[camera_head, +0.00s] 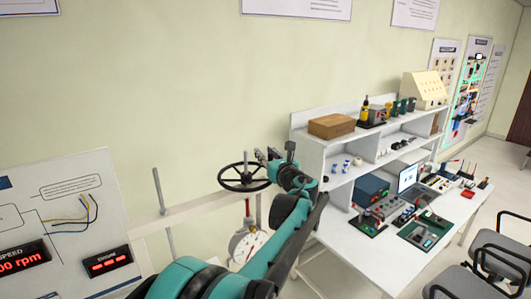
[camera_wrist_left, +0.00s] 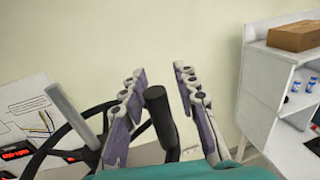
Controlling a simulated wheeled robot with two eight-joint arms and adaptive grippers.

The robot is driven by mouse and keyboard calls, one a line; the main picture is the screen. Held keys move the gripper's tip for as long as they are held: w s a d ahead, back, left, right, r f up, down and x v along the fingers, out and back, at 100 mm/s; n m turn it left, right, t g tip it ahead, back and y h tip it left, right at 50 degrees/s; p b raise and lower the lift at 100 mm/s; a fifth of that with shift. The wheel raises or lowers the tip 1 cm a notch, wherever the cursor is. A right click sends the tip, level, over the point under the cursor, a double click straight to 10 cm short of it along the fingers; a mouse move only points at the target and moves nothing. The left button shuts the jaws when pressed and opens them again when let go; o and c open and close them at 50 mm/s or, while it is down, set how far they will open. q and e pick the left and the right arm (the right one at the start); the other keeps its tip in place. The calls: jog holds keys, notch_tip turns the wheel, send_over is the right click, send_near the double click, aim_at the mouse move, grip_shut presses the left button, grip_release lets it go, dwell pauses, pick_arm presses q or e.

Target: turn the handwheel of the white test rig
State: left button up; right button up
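The handwheel (camera_head: 229,187) is a black spoked ring on the white test rig (camera_head: 190,211) in the head view. Its dark rim (camera_wrist_left: 57,137) also shows in the left wrist view, partly behind a finger. My left gripper (camera_head: 267,156) is at the wheel's right side. In the left wrist view its two fingers (camera_wrist_left: 160,74) are spread, with the wheel's upright black handle (camera_wrist_left: 157,100) between them in the picture. The handle looks close to the left finger, with a gap on the right; contact is unclear. My right gripper is not in view.
A grey post (camera_head: 164,205) stands left of the wheel, and a round dial gauge (camera_head: 240,246) is below it. A panel with red displays (camera_head: 108,262) is at the left. A white shelf bench (camera_head: 309,160) with a brown box (camera_head: 332,126) stands close on the right.

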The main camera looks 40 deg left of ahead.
pick_arm(q)
jog(key=shift+s+d+r, duration=0.1)
jog(key=shift+d, duration=0.05)
jog(key=shift+c, duration=0.4)
grip_shut()
